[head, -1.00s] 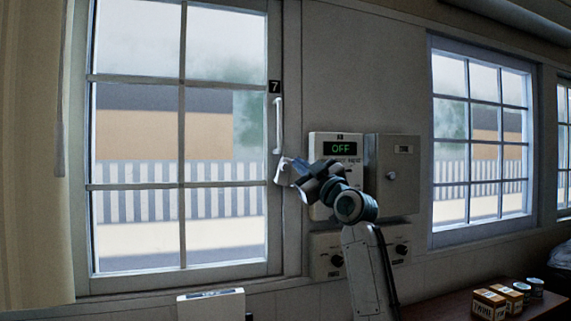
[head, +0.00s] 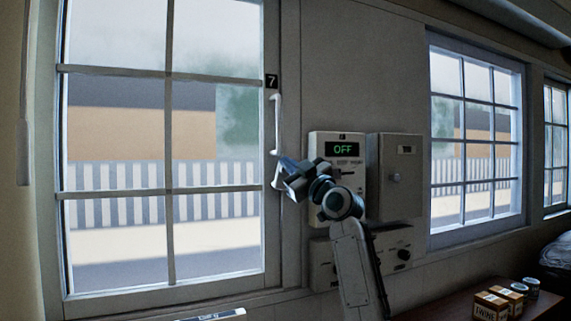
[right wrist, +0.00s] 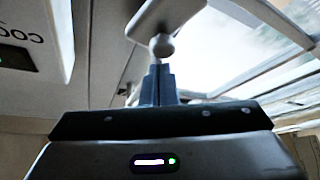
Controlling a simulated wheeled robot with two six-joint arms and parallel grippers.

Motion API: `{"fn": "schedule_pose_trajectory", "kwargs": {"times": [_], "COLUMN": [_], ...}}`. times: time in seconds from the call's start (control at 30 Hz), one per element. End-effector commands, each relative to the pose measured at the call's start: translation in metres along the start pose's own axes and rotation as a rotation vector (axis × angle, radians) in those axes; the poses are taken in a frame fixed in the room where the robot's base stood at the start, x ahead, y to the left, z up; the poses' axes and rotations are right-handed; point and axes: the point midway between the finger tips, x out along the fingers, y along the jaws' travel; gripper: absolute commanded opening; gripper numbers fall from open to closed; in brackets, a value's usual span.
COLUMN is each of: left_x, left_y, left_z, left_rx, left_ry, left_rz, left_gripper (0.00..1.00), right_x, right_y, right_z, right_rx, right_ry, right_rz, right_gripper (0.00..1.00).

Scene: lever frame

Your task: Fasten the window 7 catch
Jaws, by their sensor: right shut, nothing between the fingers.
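Window 7 (head: 168,190) is the large paned window at the left in the head view, with a black "7" plate (head: 271,81) at its right edge. A white upright handle (head: 277,115) runs down that edge below the plate. A smaller white piece, apparently the catch (head: 277,180), shows beneath it, partly behind my right gripper (head: 285,168). In the right wrist view, my right gripper (right wrist: 157,72) is shut and empty, its tips just below a white part with a round knob (right wrist: 162,46). I cannot tell whether they touch. My left gripper is out of view.
A control box with a green "OFF" display (head: 337,150) and a grey cabinet (head: 396,175) stand on the wall right of the gripper. A lower box (head: 400,250) is beneath them. Small boxes (head: 490,306) and cans stand on the table at lower right.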

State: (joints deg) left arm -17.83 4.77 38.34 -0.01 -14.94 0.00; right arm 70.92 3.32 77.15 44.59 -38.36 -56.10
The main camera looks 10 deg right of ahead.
Motion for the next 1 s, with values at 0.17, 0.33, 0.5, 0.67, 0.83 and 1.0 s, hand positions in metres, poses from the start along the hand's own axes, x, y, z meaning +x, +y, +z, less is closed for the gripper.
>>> {"fn": "schedule_pose_trajectory", "kwargs": {"times": [0.17,0.33,0.5,0.67,0.83,1.0], "left_x": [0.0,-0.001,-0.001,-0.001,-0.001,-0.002], "left_y": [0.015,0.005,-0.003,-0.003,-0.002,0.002], "left_z": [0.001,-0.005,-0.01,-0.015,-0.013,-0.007], "left_rx": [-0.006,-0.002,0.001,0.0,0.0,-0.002], "left_ry": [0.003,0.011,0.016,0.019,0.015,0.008], "left_rz": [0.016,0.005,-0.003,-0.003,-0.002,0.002], "left_gripper": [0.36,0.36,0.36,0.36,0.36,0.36], "right_x": [-0.001,0.0,0.0,-0.001,-0.001,-0.001], "right_y": [-0.002,-0.001,-0.001,0.001,0.001,0.002], "right_z": [0.002,0.002,0.002,0.003,0.003,0.004], "right_rx": [0.001,0.002,0.011,0.039,0.057,0.08], "right_ry": [0.001,0.001,0.001,0.001,0.001,0.001], "right_rz": [-0.001,-0.001,0.003,0.02,0.029,0.041], "right_gripper": [0.0,0.0,0.0,0.0,0.0,0.0]}}
